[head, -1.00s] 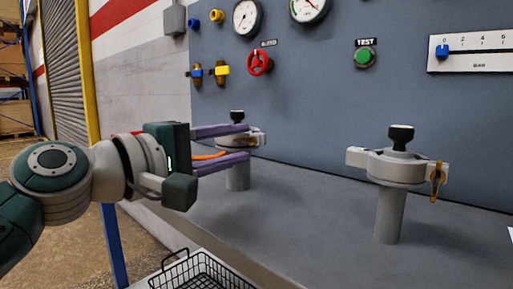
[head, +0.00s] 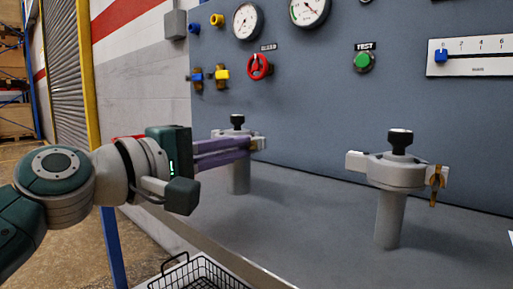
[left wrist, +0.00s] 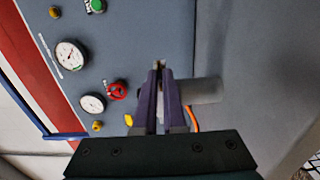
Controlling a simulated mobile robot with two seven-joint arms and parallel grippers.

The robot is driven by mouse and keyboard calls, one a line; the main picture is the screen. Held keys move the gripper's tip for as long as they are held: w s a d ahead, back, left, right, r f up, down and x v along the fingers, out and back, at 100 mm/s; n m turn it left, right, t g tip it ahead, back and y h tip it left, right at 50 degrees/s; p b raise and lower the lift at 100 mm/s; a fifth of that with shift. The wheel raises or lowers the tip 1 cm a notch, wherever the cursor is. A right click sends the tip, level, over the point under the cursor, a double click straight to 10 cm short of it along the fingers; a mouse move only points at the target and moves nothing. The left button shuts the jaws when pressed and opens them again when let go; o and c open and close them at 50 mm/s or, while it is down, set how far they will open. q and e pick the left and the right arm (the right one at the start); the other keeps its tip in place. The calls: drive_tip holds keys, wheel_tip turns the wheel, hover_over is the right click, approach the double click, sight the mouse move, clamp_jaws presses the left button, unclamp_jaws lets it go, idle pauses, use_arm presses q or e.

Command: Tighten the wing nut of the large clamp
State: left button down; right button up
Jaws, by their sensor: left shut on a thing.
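Two grey clamps with black knobs sit on upright pipe stubs on the bench. My left gripper (head: 250,146) is at the left clamp (head: 238,132), its purple fingers closed together at the clamp's right side. It is shut on a small part there, which looks like the wing nut, mostly hidden by the fingers. In the left wrist view the closed fingertips (left wrist: 160,66) are beside the grey pipe stub (left wrist: 207,91). The right clamp (head: 397,170) stands apart, with a brass wing nut (head: 437,180) on its right side. I cannot tell which clamp is larger. My right gripper is out of view.
Behind the bench (head: 310,220) a panel carries gauges (head: 247,21), a red valve wheel (head: 260,66), a green TEST button (head: 364,61) and a blue slider (head: 440,56). A black wire basket (head: 195,274) stands at the front. The bench between the clamps is clear.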

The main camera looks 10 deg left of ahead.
use_arm(q)
drive_tip(key=shift+f+m+b, duration=0.1)
drive_tip(key=shift+m+b, duration=0.2)
drive_tip(key=m+b, duration=0.2)
drive_tip(key=m, duration=0.1)
drive_tip(key=shift+f, duration=0.15)
drive_tip(key=shift+m+b, duration=0.35)
drive_tip(key=shift+m, duration=0.45)
drive_tip(key=shift+r+m, duration=0.2)
drive_tip(key=shift+m, duration=0.1)
drive_tip(key=c, duration=1)
unclamp_jaws()
drive_tip(key=shift+r, duration=0.1)
